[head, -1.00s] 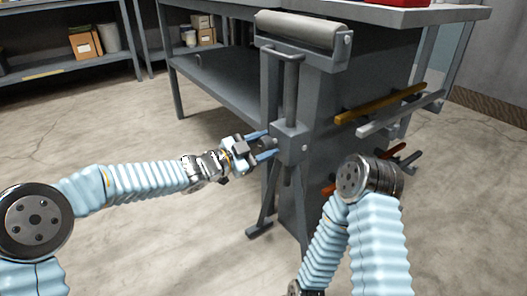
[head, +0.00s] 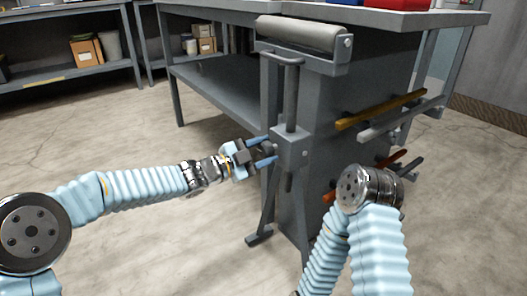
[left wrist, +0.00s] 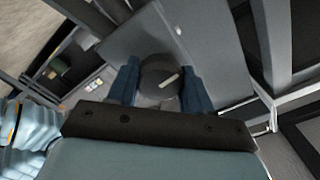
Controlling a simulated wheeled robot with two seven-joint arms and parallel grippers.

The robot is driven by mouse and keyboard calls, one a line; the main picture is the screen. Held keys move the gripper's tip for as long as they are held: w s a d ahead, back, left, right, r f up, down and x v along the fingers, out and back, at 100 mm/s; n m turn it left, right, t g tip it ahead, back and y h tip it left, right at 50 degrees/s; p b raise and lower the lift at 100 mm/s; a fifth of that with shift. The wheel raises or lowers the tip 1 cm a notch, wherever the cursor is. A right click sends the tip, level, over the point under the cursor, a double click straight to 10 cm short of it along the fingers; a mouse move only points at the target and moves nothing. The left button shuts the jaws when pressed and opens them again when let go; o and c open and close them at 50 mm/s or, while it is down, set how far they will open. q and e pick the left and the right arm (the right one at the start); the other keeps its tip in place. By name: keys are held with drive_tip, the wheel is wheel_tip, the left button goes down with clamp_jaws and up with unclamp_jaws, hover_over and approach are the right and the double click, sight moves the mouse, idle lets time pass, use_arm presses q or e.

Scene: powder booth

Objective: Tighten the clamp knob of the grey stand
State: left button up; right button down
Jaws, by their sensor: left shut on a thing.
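The grey stand (head: 291,149) with a roller (head: 300,32) on top stands beside the grey workbench in the head view. Its dark round clamp knob (left wrist: 160,78) shows in the left wrist view with a pale mark across its face. My left gripper (head: 266,152) reaches the stand's clamp block from the left, and its blue fingers are shut on the knob, one on each side. In the left wrist view the fingers (left wrist: 158,85) flank the knob. My right arm is at the lower right of the head view; its gripper cannot be made out.
The workbench (head: 215,88) stands behind the stand, with red (head: 402,4) and blue items on top. Coloured bars, one ochre (head: 380,109), stick out at the right. Shelving (head: 70,75) with boxes stands far left. Floor at left is clear.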

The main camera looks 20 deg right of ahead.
use_arm(q)
drive_tip(key=o, duration=1)
drive_tip(key=shift+o, duration=0.2)
drive_tip(key=p+v, duration=0.1)
drive_tip(key=v, duration=1.3)
drive_tip(key=shift+p, duration=0.4)
drive_tip(key=shift+d, duration=0.1)
drive_tip(key=w+a+f+n+t+y, duration=0.1)
drive_tip(key=a+f+n+t+y, duration=0.25)
drive_tip(key=f+n, duration=0.8)
drive_tip(key=s+a+f+n+g+y, duration=0.2)
drive_tip(key=s+a+f+n+y, duration=0.15)
drive_tip(key=f, duration=0.45)
drive_tip(key=s+a+f+n+g+y, duration=0.1)
drive_tip(key=s+a+f+n+y, duration=0.2)
drive_tip(key=f, duration=0.6)
drive_tip(key=s+a+f+n+g+y, duration=0.1)
drive_tip(key=s+a+f+n+g, duration=0.15)
drive_tip(key=s+f, duration=0.4)
drive_tip(key=s+a+f+n+g+y, duration=0.25)
drive_tip(key=s+a+f+n, duration=0.2)
drive_tip(key=s+f, duration=0.5)
wheel_tip(320, 180, up, 17)
drive_tip(key=s+d+p, duration=0.1)
drive_tip(key=s+p, duration=0.1)
drive_tip(key=p, duration=1.3)
drive_tip(key=shift+r+g+h+p, duration=0.2)
drive_tip(key=shift+g+h+p, duration=0.15)
drive_tip(key=shift+g+p, duration=0.1)
